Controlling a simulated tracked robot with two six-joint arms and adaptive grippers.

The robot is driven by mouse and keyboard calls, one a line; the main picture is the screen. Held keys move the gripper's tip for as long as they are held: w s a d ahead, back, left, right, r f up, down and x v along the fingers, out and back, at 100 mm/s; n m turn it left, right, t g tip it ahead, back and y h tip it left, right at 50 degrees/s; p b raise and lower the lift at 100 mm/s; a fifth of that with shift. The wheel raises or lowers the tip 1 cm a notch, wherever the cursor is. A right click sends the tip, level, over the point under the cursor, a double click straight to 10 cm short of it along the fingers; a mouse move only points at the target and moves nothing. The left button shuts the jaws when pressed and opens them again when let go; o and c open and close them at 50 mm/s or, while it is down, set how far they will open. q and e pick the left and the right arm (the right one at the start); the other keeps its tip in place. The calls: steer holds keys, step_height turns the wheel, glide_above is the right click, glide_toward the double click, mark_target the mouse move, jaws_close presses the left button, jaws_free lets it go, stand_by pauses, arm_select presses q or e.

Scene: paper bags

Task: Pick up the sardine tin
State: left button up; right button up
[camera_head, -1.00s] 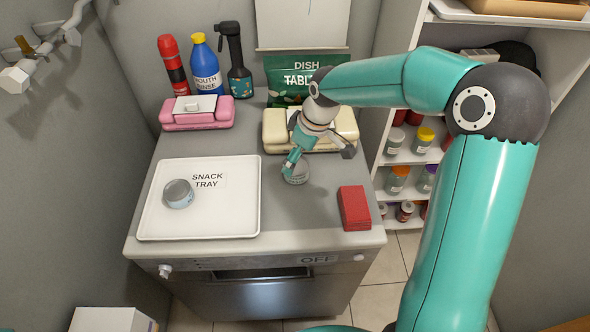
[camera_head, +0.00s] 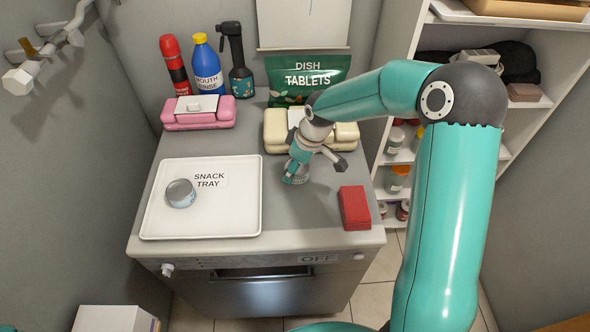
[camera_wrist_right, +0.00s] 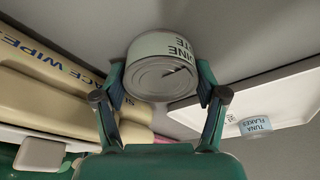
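A small round tin (camera_head: 295,180) stands on the grey counter to the right of the snack tray, partly hidden by my right gripper. In the right wrist view the tin (camera_wrist_right: 162,72) shows its pull-tab lid and a pale label of which "INE" and "TE" can be read. My right gripper (camera_head: 318,166) is low over the counter at the tin. In the wrist view its fingers (camera_wrist_right: 160,84) are spread, one on each side of the tin; firm contact is not clear. My left gripper is not in view.
The white snack tray (camera_head: 160,225) holds another tin (camera_head: 180,193), labelled tuna flakes in the wrist view (camera_wrist_right: 256,126). A red box (camera_head: 354,208) lies right of my gripper. Cream (camera_head: 277,134) and pink (camera_head: 198,122) wipes packs, bottles and a dish tablets bag (camera_head: 308,76) stand behind.

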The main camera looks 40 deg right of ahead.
steer(key=c, duration=0.6)
steer(key=shift+r, duration=0.1)
steer(key=shift+c, duration=0.2)
